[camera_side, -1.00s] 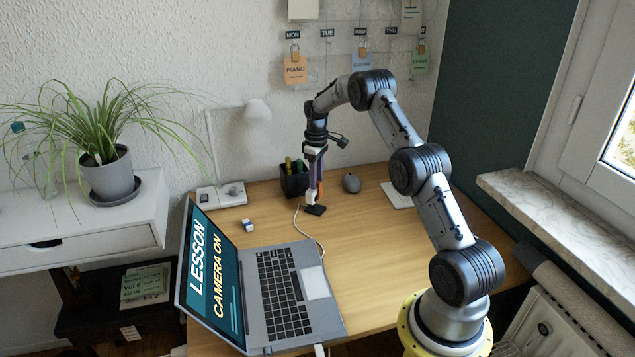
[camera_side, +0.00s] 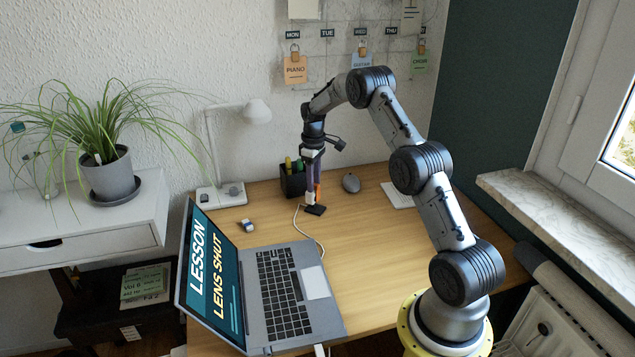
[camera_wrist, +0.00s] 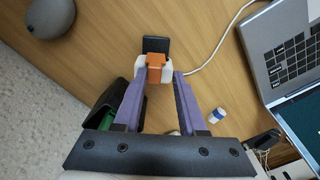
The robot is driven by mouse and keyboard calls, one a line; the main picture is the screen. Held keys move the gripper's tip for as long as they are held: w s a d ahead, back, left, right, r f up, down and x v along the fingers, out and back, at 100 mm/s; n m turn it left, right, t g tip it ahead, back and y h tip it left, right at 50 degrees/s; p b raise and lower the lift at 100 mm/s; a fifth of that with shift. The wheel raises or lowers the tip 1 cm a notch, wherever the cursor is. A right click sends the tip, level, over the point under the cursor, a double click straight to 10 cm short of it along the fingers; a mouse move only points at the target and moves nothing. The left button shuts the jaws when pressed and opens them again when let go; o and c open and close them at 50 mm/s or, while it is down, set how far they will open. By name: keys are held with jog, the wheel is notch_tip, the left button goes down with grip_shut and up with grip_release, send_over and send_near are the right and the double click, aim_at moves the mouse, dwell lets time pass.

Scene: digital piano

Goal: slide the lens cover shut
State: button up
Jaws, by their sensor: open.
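A small white device with an orange piece (camera_wrist: 155,66), seemingly the lens cover, stands on a dark square foot (camera_wrist: 155,45) on the desk. In the side view the foot (camera_side: 315,210) and a sliver of orange (camera_side: 318,190) show below my gripper (camera_side: 312,184). The laptop screen (camera_side: 212,275) reads "LESSON" and "LENS SHUT". In the wrist view my gripper (camera_wrist: 160,75) is open, its purple fingers on either side of the device. I cannot tell whether they touch it. The lens itself is hidden.
A black pen cup (camera_side: 293,181) stands close on the left of my gripper, and a grey mouse (camera_side: 351,183) lies to its right. A white cable (camera_side: 307,234) runs from the device. The desk (camera_side: 375,250) is clear to the right of the laptop.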

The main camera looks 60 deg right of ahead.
jog(key=shift+a, duration=0.4)
jog(key=shift+d+r, duration=0.15)
jog(key=shift+r, duration=1.35)
jog(key=shift+d+r, duration=0.1)
jog(key=shift+r, duration=1.4)
